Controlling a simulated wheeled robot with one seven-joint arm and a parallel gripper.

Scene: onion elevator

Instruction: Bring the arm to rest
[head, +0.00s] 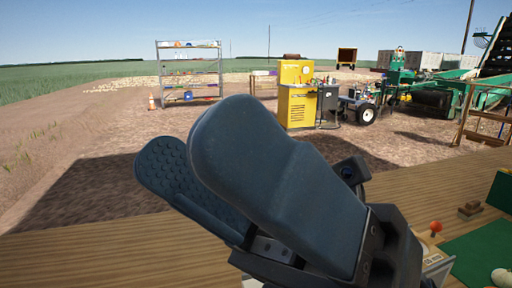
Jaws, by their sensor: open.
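My gripper (188,165) is large and close in the middle of the head view, raised above a wooden deck. Its two dark grey, rounded fingers point up and to the left, with a textured pad on the inner face of the farther one. The fingers are apart, and I see nothing held between them. The nearer finger hides part of the gap. The gripper's body hides part of the deck at the lower right.
The wooden deck (90,252) is bare at the lower left. At the lower right are a green mat (478,252), an orange-red knob (435,227) and a pale round object (501,277). Farther off stand a shelf rack (190,75), a yellow cabinet (296,95) and green machinery (432,98).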

